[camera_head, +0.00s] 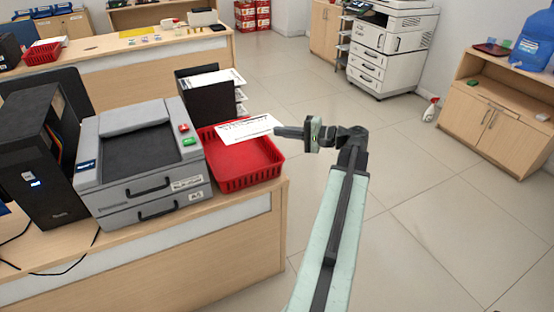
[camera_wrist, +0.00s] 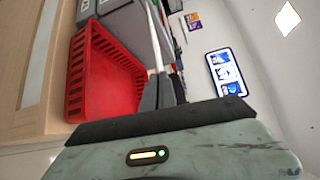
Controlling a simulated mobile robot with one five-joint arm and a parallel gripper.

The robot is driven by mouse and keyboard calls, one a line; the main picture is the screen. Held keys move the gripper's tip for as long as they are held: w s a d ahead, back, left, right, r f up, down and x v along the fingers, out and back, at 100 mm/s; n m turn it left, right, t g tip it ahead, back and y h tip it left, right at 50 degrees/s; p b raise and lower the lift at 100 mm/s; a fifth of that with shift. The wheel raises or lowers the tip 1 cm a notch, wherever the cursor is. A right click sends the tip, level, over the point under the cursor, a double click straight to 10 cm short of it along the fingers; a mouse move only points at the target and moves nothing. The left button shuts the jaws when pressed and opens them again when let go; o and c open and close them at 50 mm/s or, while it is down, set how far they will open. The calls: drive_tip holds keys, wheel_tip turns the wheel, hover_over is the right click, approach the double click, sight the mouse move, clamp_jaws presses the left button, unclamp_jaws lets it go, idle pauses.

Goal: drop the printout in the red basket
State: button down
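The printout (camera_head: 243,129), a white sheet with dark print, is above the back part of the red basket (camera_head: 250,181) in the head view. My gripper (camera_head: 279,132) is shut on the sheet's right edge, and the sheet sticks out to the left, roughly level. The basket stands on the counter's right end, and the part of its inside that shows is empty. In the wrist view the printout (camera_wrist: 155,48) is a thin, nearly edge-on white strip between my dark fingers (camera_wrist: 158,93). The basket (camera_wrist: 76,80) is beside it on the left.
A grey scanner-like machine (camera_head: 140,150) stands left of the basket, with a black computer tower (camera_head: 40,150) beyond. A black paper holder (camera_head: 208,103) is behind the basket. Another red basket (camera_head: 42,53) is on the far counter. The floor right of the counter is clear.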

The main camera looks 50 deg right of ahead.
drive_tip(key=w+d+f+b, duration=0.2)
drive_tip(key=w+f+b, duration=0.4)
drive_tip(key=w+f, duration=0.4)
drive_tip(key=shift+w+b, duration=0.3)
drive_tip(key=shift+d, duration=0.1)
idle(0.4)
drive_tip(key=c, duration=1.6)
unclamp_jaws()
drive_tip(key=p+v, duration=0.1)
drive_tip(key=v, duration=0.6)
drive_tip(key=shift+s+r, duration=0.25)
drive_tip(key=shift+s, duration=0.1)
drive_tip(key=shift+d, duration=0.15)
